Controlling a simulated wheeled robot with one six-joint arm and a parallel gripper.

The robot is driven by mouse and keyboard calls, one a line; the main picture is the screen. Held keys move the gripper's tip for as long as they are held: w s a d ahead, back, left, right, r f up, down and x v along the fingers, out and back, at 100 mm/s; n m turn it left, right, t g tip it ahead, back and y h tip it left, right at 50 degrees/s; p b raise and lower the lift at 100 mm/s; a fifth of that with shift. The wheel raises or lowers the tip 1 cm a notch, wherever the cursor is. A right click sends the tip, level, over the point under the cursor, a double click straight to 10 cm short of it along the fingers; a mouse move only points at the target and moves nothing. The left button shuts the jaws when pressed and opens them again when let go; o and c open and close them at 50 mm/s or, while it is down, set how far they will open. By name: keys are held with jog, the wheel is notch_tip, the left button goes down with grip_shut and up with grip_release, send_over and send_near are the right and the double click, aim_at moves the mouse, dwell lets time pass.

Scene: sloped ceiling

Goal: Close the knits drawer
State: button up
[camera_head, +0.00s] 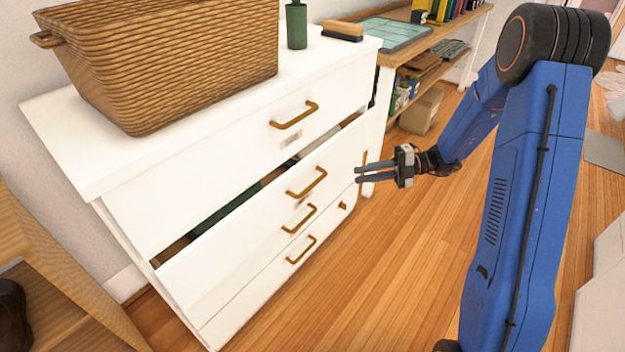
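A white dresser (95,150) stands at left with brass handles on its drawers. Its second drawer from the top (245,235) is pulled out, and dark green and brown contents show in the gap behind its front. The other drawers look shut. Small labels sit below some handles, but I cannot read them, so I cannot confirm by name which drawer is knits. My gripper (357,175) points left, near the right end of the pulled-out drawer's front. Its two dark fingers look slightly apart with nothing between them. I cannot tell whether it touches the drawer front.
A woven basket (170,65), a green bottle (297,25) and a brush (342,30) stand on the dresser top. A wooden shelf unit (440,40) is behind at right. A wooden shelf with dark shoes (12,315) is at lower left. The floor before the dresser is clear.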

aim_at(313, 184)
jog(key=a, duration=0.5)
jog(key=s+a+f, duration=0.1)
jog(key=a, duration=0.4)
jog(key=s+a+f, duration=0.1)
jog(key=a, duration=0.4)
jog(key=shift+a+f, duration=0.15)
jog(key=shift+a, duration=0.2)
jog(key=shift+c, duration=0.3)
grip_shut()
